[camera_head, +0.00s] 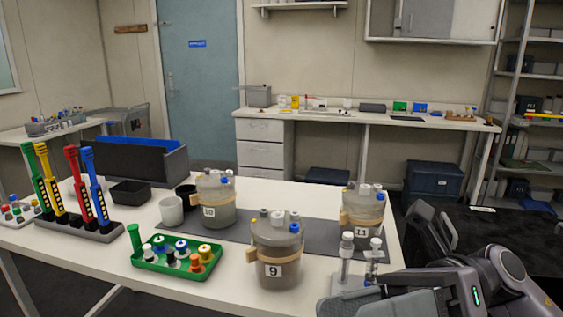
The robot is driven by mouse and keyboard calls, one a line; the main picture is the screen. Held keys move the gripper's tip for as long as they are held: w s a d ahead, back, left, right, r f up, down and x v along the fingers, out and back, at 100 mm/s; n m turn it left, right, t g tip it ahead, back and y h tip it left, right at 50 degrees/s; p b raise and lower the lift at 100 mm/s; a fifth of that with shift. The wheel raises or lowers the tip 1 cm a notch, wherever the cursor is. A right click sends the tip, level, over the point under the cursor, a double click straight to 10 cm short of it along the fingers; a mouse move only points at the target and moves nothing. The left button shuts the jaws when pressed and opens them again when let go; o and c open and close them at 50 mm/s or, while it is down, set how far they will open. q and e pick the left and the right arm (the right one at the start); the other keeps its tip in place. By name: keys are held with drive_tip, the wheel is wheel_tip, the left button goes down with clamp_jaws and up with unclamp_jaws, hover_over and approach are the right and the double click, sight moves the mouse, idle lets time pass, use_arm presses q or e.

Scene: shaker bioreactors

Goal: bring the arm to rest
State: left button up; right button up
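My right arm comes in at the bottom right corner. Its gripper (434,217) is over the right side, beyond the table's right edge, with two dark fingers pointing up and a gap between them. It holds nothing that I can see. My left arm and gripper are not in view. Three grey bioreactor vessels with tan bands stand upright on the table: number 10 (216,199), number 9 (277,252) and number 11 (362,212). The gripper is to the right of vessel 11 and apart from it.
On the white table (190,290) are a green tray (150,262) of capped bottles, a rack (80,229) of coloured pipette-like tools, a white cup (171,210), a black bin (130,192) and a small stand (352,284) close to my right arm. A back bench (340,116) lies beyond.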

drive_tip(key=w+d+f+m+t+y, duration=0.15)
drive_tip(key=w+m+t, duration=0.25)
drive_tip(key=m+t, duration=0.55)
drive_tip(key=w+d+f+m+t+y, duration=0.1)
drive_tip(key=w+f+m+t+y, duration=0.3)
drive_tip(key=m+t, duration=0.55)
drive_tip(key=w+d+f+m+t+h, duration=0.2)
drive_tip(key=d+f+m+t+h, duration=0.1)
drive_tip(key=f+m+h, duration=0.5)
drive_tip(key=w+d+f+m+t+h, duration=0.2)
drive_tip(key=f+m+t+h, duration=0.15)
drive_tip(key=m+h, duration=0.4)
drive_tip(key=s+d+f+m+g+h, duration=0.2)
drive_tip(key=s+f+m, duration=0.4)
drive_tip(key=f, duration=0.6)
drive_tip(key=s+d+f+m+g+h, duration=0.3)
drive_tip(key=s+f+m+g, duration=0.3)
drive_tip(key=f, duration=0.7)
drive_tip(key=s+m+h, duration=0.1)
drive_tip(key=s, duration=0.1)
drive_tip(key=shift+s+d+f+g+p, duration=0.2)
drive_tip(key=shift+s+g+p, duration=0.1)
drive_tip(key=shift+g+p, duration=0.1)
